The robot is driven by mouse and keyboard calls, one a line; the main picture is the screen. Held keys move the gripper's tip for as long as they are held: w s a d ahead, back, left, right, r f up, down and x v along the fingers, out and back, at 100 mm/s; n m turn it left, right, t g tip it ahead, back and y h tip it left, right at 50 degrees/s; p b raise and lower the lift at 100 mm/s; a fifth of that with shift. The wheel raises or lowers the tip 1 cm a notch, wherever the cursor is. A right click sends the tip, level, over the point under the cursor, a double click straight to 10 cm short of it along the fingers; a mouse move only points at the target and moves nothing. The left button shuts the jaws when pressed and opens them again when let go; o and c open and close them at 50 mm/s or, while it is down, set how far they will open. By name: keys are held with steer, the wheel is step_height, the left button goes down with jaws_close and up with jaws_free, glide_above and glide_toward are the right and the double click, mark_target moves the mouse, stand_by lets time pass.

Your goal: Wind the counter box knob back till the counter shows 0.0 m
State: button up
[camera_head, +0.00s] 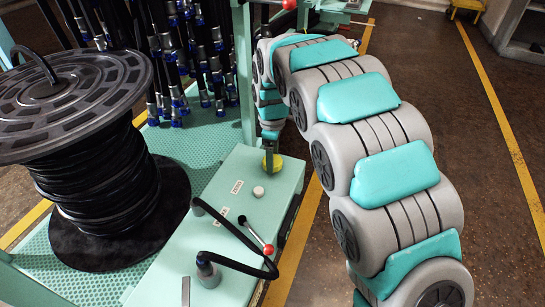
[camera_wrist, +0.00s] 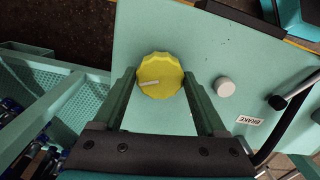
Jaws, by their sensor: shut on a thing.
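The yellow knob (camera_head: 277,165) stands on the top of the pale green counter box (camera_head: 262,170), near its far end. In the wrist view the knob (camera_wrist: 160,70) has a scalloped rim and a white pointer mark that points left. My gripper (camera_wrist: 160,82) is shut on the knob, with one dark green finger against each side. In the head view my gripper (camera_head: 270,148) reaches down onto the knob from above. The counter's display does not show in either view, so its reading cannot be told.
A large hose reel (camera_head: 95,170) stands left; hanging hoses (camera_head: 185,60) are behind.

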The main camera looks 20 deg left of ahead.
steer(key=shift+m, duration=2.1)
stand_by(1.6)
steer(key=shift+m, duration=2.1)
stand_by(2.2)
